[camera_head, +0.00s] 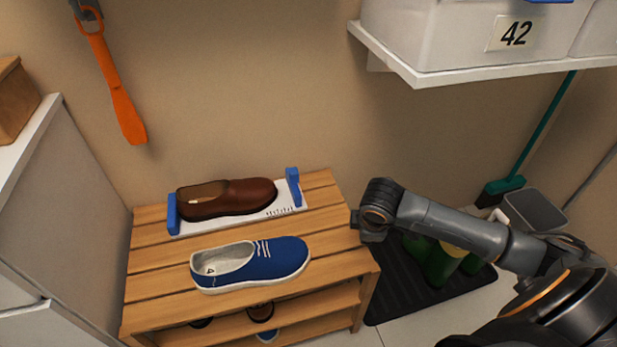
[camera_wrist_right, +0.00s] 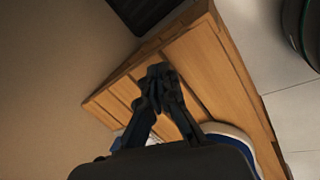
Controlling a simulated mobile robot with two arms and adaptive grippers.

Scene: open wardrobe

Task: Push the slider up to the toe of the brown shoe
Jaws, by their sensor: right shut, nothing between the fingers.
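The brown shoe (camera_head: 228,198) lies on a white measuring board (camera_head: 236,222) on top of the wooden rack, its toe to the right. A blue heel stop (camera_head: 172,214) stands at its heel. The blue slider (camera_head: 293,187) stands upright at the board's right end, with a gap between it and the toe. My right gripper (camera_head: 362,230) is at the rack's right edge, to the right of the slider and apart from it. Its fingers show shut and empty in the right wrist view (camera_wrist_right: 159,72). My left gripper is out of view.
A blue shoe (camera_head: 250,265) lies on the rack (camera_head: 150,262) in front of the board; more shoes sit below. Green bottles (camera_head: 441,263) stand on a dark mat (camera_head: 392,303) at right. A white shelf (camera_head: 430,76) with a box numbered 42 hangs above right.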

